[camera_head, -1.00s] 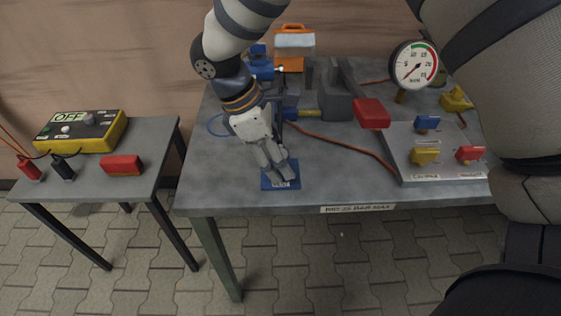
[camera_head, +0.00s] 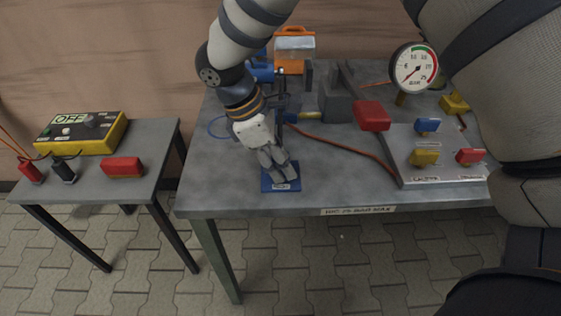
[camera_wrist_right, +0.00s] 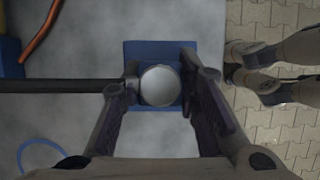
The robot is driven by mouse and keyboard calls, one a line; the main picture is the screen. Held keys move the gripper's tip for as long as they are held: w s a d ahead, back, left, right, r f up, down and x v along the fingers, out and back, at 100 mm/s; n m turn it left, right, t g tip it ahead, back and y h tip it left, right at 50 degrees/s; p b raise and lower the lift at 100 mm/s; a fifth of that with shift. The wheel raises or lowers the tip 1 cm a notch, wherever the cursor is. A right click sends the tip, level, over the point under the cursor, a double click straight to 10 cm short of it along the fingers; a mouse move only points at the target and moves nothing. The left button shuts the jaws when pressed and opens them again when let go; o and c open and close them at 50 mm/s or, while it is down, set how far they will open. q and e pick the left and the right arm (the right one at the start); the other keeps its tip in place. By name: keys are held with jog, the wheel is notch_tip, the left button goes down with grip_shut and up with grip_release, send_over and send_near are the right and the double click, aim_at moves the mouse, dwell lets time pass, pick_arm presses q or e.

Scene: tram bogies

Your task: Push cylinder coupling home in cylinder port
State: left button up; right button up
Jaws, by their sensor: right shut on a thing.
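My right gripper (camera_head: 278,172) is low over a small blue plate (camera_head: 281,185) near the front of the grey bench. In the right wrist view its two fingers are shut on a round grey knob (camera_wrist_right: 160,86), above the blue plate (camera_wrist_right: 152,48). A black rod (camera_wrist_right: 70,85) runs from the left up to the knob. A blue part with a yellow end (camera_head: 308,115) lies farther back on the bench, partly behind my arm. I cannot tell for sure which part is the cylinder coupling or the cylinder port.
An orange hose (camera_head: 345,146) crosses the bench toward a raised panel (camera_head: 400,150) with coloured handles. A pressure gauge (camera_head: 413,67) stands behind it. A side table at left bears a yellow box (camera_head: 82,133) and a red block (camera_head: 123,167). The bench's front left is clear.

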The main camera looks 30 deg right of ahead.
jog(key=shift+r, duration=0.4)
notch_tip(320, 180, up, 3)
jog(key=shift+s+a+r, duration=0.1)
pick_arm(q)
jog(key=shift+t, duration=0.7)
jog(key=w+r+p, duration=0.2)
jog(key=w+r, duration=0.1)
jog(key=shift+w, duration=0.1)
pick_arm(e)
jog(key=s+a+r, duration=0.8)
jog(key=s+r, duration=0.1)
jog(key=s, duration=0.2)
